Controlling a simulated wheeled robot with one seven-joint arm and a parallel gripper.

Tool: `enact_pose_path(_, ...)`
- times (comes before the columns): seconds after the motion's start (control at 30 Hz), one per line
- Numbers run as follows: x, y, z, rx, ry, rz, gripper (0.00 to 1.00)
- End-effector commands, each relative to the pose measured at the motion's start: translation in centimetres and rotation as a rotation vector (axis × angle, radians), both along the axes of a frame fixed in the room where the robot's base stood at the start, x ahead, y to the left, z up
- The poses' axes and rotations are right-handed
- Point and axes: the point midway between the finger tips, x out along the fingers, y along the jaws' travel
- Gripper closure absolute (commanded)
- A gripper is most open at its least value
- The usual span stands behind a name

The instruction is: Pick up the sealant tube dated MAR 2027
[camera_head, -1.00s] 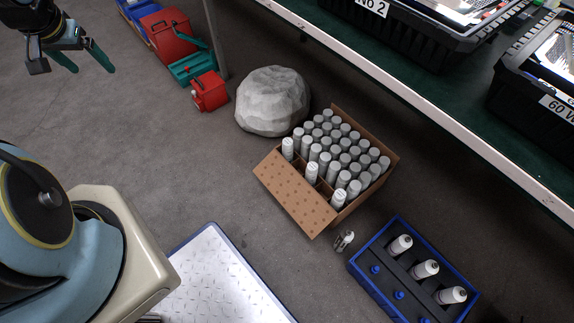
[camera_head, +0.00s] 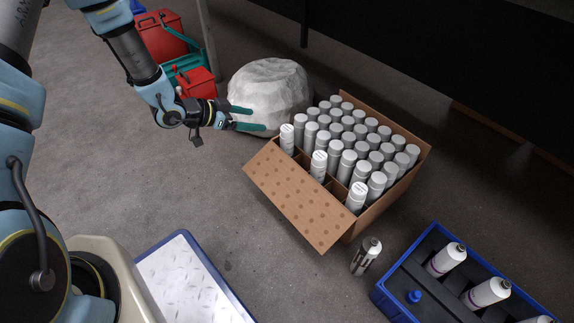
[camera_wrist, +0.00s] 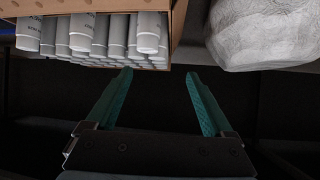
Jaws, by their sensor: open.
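Several white and grey sealant tubes (camera_head: 346,166) stand in an open cardboard box (camera_head: 300,205) on the floor; their lower ends are hidden. Their date print is too small to read, so I cannot tell which is dated MAR 2027. My gripper (camera_head: 257,118) is left of the box, in front of the pale rock, with its teal fingers apart and nothing between them. In the wrist view my gripper (camera_wrist: 158,75) is also open and empty, with tubes (camera_wrist: 118,35) at upper left.
A pale rock (camera_head: 275,88) stands behind my gripper. A blue crate (camera_head: 384,300) with white bottles is at lower right, with a lone grey cylinder (camera_head: 366,256) beside it. Red and teal containers (camera_head: 197,82) stand at the back.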

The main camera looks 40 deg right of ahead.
Motion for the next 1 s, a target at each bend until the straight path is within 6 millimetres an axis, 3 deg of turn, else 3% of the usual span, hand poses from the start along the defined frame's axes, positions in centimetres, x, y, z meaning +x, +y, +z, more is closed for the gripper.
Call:
enact_pose_path(0.03,-0.8,-0.4,-1.6,-0.017,0.010,-0.024,0.14)
enact_pose_path(0.07,-1.1,-0.6,-1.8,-0.025,0.014,-0.035,0.14)
enact_pose_path(0.27,-2.2,-1.7,-2.6,-0.046,0.023,-0.061,0.14)
enact_pose_path(0.53,-3.0,-5.0,-4.6,-0.045,0.022,-0.062,0.14)
enact_pose_path(0.77,-3.3,-6.2,-5.3,-0.043,0.023,-0.058,0.14)
enact_pose_path(1.0,-4.2,-8.7,-7.2,-0.044,0.022,-0.060,0.14)
